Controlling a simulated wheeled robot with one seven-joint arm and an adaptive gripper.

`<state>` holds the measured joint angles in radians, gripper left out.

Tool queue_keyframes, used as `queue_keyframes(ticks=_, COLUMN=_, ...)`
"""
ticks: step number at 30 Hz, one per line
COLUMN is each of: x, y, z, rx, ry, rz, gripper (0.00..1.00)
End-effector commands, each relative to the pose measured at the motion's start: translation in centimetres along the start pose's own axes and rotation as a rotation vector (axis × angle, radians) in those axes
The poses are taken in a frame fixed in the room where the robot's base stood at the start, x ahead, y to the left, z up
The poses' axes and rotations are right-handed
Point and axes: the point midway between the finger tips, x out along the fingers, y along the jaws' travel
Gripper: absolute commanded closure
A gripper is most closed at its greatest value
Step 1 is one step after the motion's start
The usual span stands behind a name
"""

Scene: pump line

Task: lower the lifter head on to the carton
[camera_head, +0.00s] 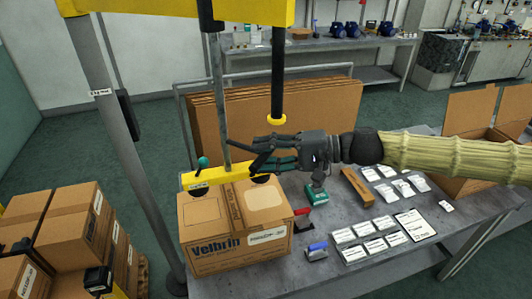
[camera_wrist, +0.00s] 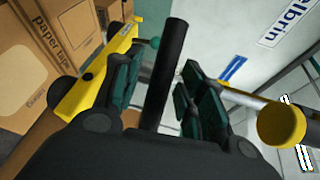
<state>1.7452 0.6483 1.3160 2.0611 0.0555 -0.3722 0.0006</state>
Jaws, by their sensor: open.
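The lifter head (camera_head: 215,178) is a yellow bar with dark cups under it, on a grey upright rod, with a teal ball knob. It is over the back part of the Velbrin carton's (camera_head: 225,252) top; I cannot tell whether the cups touch it. The yellow bar (camera_wrist: 92,80) also shows at left in the wrist view, with a carton (camera_wrist: 25,65) beyond. My gripper (camera_head: 250,152) is open, above and right of the bar, its fingertips near the rod. In the wrist view, a black bar (camera_wrist: 165,75) shows between the fingers; what it belongs to is unclear.
A black tube with a yellow end (camera_head: 277,120) hangs just above my gripper. Flat cardboard (camera_head: 300,105) stands behind. The grey table (camera_head: 330,280) holds labels, a green-based tool (camera_head: 317,195) and a blue-topped item (camera_head: 317,250). Stacked cartons (camera_head: 75,225) are at left, an open box (camera_head: 485,130) at right.

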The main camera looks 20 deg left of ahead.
Motion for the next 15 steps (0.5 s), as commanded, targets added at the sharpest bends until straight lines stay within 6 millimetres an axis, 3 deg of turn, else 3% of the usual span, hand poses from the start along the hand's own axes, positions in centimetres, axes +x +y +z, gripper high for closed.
queue_keyframes(ticks=2, x=-0.02, y=0.00, z=0.00, rx=0.000, ry=0.000, rz=0.000, gripper=0.63)
queue_keyframes(ticks=8, x=-0.03, y=0.01, z=0.00, rx=0.000, ry=0.000, rz=0.000, gripper=0.99)
queue_keyframes(ticks=15, x=-0.01, y=0.15, z=0.00, rx=0.001, ry=0.000, rz=0.000, gripper=1.00)
